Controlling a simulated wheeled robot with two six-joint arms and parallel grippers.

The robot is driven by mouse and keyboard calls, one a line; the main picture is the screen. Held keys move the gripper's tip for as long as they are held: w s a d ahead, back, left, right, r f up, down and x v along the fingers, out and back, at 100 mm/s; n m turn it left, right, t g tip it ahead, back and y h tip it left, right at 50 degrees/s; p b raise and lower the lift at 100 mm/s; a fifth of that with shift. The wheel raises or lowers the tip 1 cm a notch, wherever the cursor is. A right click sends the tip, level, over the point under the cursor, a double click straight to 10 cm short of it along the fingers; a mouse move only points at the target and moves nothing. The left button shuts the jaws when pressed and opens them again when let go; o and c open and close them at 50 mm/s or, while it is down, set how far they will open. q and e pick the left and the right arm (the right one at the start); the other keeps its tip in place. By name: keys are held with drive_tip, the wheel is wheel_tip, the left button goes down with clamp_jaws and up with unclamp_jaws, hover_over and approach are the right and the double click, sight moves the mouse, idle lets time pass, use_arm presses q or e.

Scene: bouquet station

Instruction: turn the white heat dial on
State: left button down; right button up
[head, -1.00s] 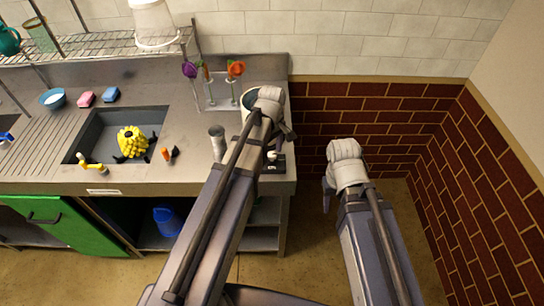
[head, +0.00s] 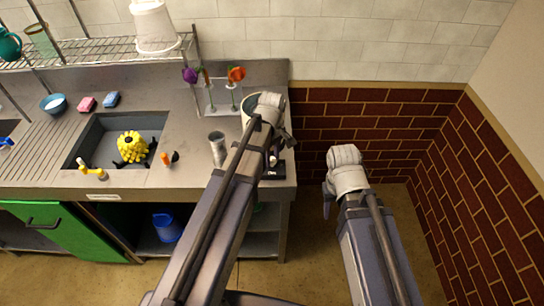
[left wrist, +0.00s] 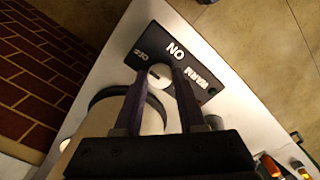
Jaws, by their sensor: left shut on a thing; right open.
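The white heat dial (left wrist: 158,76) sits on a black control panel (left wrist: 160,48) with white lettering, seen in the left wrist view. My left gripper (left wrist: 160,72) has its two dark fingers on either side of the dial and is shut on it. In the head view the panel (head: 278,170) is at the counter's right front corner, partly hidden by my left arm. The left fingers are mostly hidden there. My right gripper (head: 328,205) is open and empty, off the counter's right side.
A cream pot (head: 246,102) stands behind the panel, close to my left wrist. A grey metal cup (head: 217,148) stands left of my left arm. A sink (head: 92,140) holds a yellow, black-spotted object (head: 131,147). The floor on the right is clear up to the brick wall (head: 480,180).

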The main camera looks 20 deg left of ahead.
use_arm(q)
drive_tip(key=shift+m, duration=0.3)
drive_tip(key=m, duration=0.3)
drive_tip(key=shift+m, duration=0.4)
drive_tip(key=m, duration=0.9)
drive_tip(key=shift+m, duration=2.2)
drive_tip(key=c, duration=0.5)
unclamp_jaws()
